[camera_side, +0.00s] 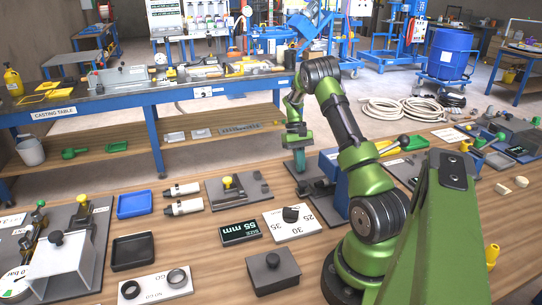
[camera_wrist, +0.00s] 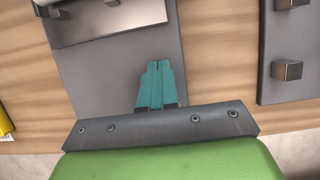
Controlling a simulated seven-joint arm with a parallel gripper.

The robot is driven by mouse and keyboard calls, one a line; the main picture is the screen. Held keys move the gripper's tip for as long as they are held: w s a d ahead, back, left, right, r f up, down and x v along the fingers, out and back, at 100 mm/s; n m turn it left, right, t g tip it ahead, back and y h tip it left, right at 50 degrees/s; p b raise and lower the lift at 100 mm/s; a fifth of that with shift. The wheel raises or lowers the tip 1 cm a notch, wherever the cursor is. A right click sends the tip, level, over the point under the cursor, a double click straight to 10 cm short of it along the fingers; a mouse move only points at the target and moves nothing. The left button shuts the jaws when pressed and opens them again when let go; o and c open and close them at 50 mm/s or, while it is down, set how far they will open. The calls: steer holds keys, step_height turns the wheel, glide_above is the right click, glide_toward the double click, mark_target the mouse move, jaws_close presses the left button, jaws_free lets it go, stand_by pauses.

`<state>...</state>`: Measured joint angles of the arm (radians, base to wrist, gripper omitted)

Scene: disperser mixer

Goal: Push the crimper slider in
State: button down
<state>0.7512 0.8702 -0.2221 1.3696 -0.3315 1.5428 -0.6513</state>
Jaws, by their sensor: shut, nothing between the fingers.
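My gripper (camera_side: 300,168) points down with its teal fingers together and nothing between them. It is over the dark base plate of a blue machine (camera_side: 332,190), partly hidden behind my arm. In the wrist view my closed fingers (camera_wrist: 157,66) lie over a grey plate (camera_wrist: 95,75). A block with a shiny metal face (camera_wrist: 108,18) stands on that plate ahead of the fingertips, with a visible gap between. I cannot tell for sure which part is the crimper slider, or whether the fingers touch the plate.
A dark plate with square posts (camera_wrist: 287,71) lies right of my fingers in the wrist view. In the side view, a fixture with a yellow knob (camera_side: 238,190), a white dial plate (camera_side: 291,222) and a 55 mm display (camera_side: 240,232) stand on the wooden table.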

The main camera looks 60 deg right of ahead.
mark_target(309, 180)
steer(key=shift+s+a+r, duration=0.1)
steer(key=shift+s+a, duration=1.1)
steer(key=shift+s+a, duration=0.8)
steer(key=shift+s, duration=0.05)
